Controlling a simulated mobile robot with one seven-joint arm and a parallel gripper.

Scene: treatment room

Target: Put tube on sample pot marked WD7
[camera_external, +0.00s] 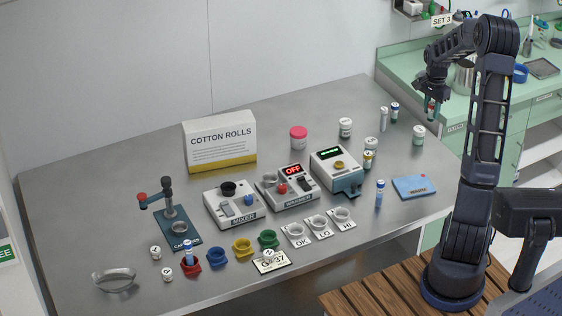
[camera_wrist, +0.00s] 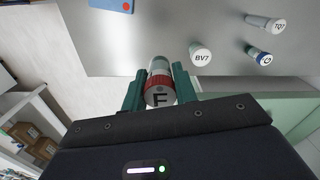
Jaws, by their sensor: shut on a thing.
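My gripper (camera_external: 431,104) is raised over the right end of the bench. In the wrist view my gripper (camera_wrist: 158,88) is shut on a tube (camera_wrist: 160,72) with a red band, its end marked F. The held tube also shows small in the external view (camera_external: 431,112). A white pot marked BV7 (camera_wrist: 200,53) stands just beyond the right finger in the wrist view. Other small white pots (camera_external: 345,127) (camera_external: 155,253) (camera_external: 167,274) stand on the bench. I cannot read WD7 on any pot.
Tubes marked TQ7 (camera_wrist: 265,22) and G (camera_wrist: 257,54) stand near BV7. The left part of the bench is mostly clear.

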